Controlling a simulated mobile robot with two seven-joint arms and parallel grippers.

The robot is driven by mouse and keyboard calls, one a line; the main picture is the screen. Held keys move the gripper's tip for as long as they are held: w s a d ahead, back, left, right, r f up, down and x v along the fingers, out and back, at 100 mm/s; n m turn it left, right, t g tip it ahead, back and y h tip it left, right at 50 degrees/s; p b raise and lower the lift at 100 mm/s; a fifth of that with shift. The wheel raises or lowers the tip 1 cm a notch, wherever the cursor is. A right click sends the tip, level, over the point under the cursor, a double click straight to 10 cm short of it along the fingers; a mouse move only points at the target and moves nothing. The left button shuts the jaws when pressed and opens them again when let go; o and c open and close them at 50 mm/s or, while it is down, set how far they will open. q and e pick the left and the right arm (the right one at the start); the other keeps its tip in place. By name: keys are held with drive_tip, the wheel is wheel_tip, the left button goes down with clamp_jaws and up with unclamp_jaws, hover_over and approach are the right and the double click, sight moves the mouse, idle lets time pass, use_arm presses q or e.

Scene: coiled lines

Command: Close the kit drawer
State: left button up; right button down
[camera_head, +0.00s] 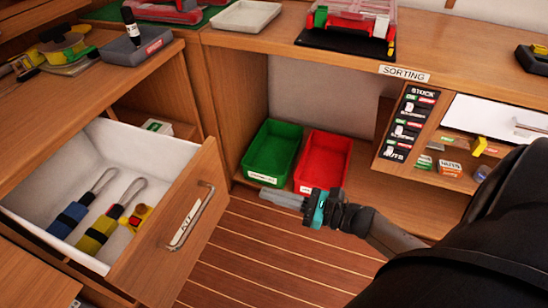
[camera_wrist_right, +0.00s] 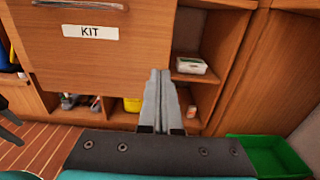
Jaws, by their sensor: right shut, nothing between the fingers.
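The kit drawer (camera_head: 172,241) stands pulled open at the left in the head view, with a white inside, a metal handle (camera_head: 192,217) and a KIT label. Its wooden front also fills the upper left of the right wrist view (camera_wrist_right: 140,55). Inside lie a blue-handled tool (camera_head: 70,215), a yellow-handled tool (camera_head: 100,230) and a small yellow and red item (camera_head: 137,217). My right gripper (camera_head: 265,194) is shut and empty, to the right of the drawer front and apart from it in the head view.
A green bin (camera_head: 272,152) and a red bin (camera_head: 324,160) stand in the open bay behind my right gripper. A sorting shelf (camera_head: 430,150) with small boxes is at right. The striped floor (camera_head: 270,255) before the drawer is clear.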

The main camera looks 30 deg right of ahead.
sight(220, 179)
use_arm(q)
drive_tip(key=r, duration=0.1)
drive_tip(key=w+d+r+b, duration=0.1)
drive_tip(key=shift+w+r, duration=0.1)
drive_tip(key=shift+r, duration=0.3)
use_arm(e)
drive_tip(key=x, duration=1)
drive_tip(key=shift+w+a, duration=0.1)
drive_tip(key=shift+w, duration=0.05)
